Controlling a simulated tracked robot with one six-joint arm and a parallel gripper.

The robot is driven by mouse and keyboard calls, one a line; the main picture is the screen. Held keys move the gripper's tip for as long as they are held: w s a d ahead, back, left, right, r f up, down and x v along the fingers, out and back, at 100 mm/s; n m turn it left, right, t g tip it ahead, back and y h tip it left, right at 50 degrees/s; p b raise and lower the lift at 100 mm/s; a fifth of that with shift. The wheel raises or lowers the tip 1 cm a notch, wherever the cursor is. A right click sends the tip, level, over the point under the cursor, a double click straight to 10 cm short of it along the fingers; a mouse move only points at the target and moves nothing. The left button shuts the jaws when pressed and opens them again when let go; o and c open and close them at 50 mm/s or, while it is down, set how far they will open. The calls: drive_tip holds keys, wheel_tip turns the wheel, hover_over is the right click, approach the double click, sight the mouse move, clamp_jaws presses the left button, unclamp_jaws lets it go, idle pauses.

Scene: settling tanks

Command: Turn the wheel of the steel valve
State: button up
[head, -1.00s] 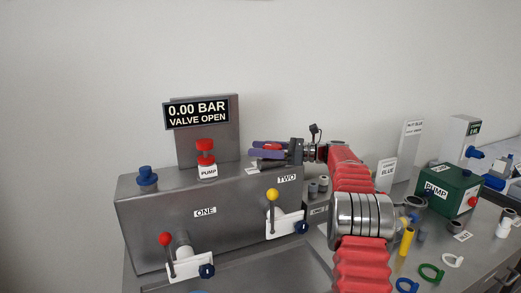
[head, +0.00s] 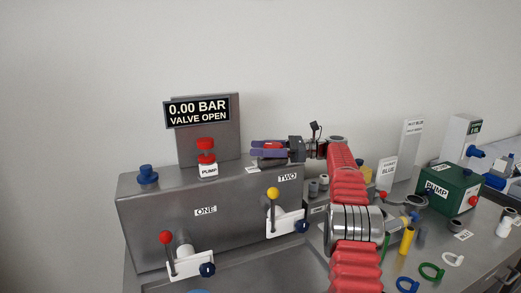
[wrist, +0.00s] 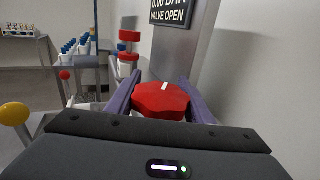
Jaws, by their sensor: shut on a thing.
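The red lobed wheel (wrist: 160,104) of the valve shows in the wrist view with a white mark on top, pointing away from the camera and slightly right. My gripper (wrist: 159,80) has its two purple fingers on either side of the wheel and is shut on it. The valve's body below the wheel is hidden.
The steel box (head: 235,215) carries a display (head: 197,111) reading 0.00 BAR, VALVE OPEN. A red pump button (head: 205,145) and a blue knob (head: 147,173) stand left of my gripper. Red and yellow levers (head: 273,194) are on its front. A green pump box (head: 455,190) stands right.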

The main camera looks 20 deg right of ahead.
drive_tip(key=o, duration=1)
drive_tip(key=shift+o, duration=0.2)
drive_tip(key=shift+d, duration=0.1)
drive_tip(key=shift+v, duration=3.65)
